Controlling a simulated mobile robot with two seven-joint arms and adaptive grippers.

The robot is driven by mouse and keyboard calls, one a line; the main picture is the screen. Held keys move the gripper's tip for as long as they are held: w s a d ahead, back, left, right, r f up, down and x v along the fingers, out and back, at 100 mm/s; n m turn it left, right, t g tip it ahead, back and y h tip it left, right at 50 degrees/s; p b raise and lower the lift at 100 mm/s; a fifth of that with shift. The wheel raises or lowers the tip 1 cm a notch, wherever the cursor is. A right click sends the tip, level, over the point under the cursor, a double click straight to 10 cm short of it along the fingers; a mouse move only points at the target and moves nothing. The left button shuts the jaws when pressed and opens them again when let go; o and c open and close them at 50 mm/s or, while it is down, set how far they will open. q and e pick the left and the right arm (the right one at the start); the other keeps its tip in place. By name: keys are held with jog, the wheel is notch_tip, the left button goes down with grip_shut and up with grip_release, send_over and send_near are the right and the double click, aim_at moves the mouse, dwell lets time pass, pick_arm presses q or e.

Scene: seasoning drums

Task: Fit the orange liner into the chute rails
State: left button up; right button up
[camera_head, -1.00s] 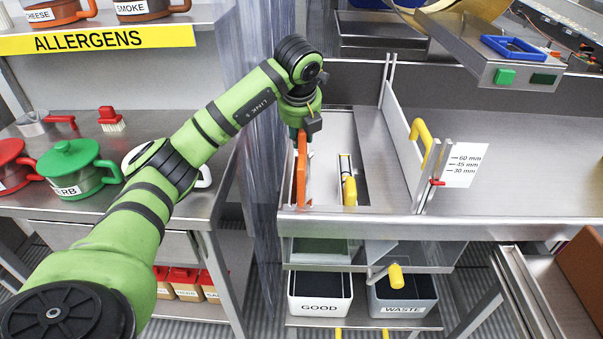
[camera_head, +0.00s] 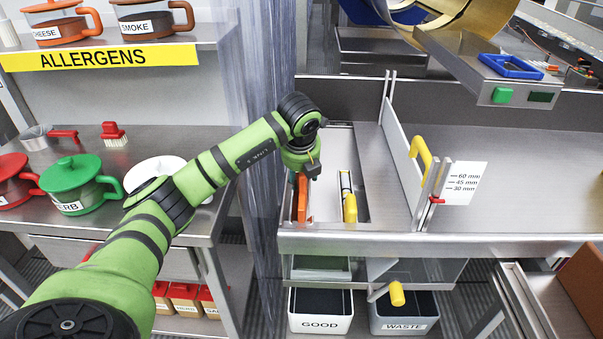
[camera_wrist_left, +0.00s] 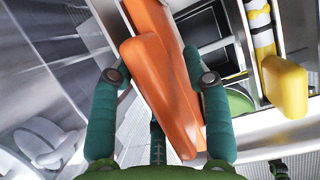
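The orange liner (camera_head: 302,203) stands at the left side of the recessed chute opening (camera_head: 325,207) in the steel bench. My left gripper (camera_head: 303,175) is at the liner's upper end. A yellow handle (camera_head: 350,208) on a striped rod stands right of the liner. My right gripper is not in view.
A steel gate with a yellow handle (camera_head: 421,152) stands to the right. Bins marked GOOD (camera_head: 320,322) and WASTE (camera_head: 404,326) sit below. The bench right of the gate is clear.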

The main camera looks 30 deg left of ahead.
pick_arm(q)
jog(key=shift+r, duration=0.1)
jog(key=shift+r, duration=0.25)
jog(key=v, duration=1.1)
jog(key=shift+s+d+r, duration=0.1)
jog(key=shift+r, duration=0.1)
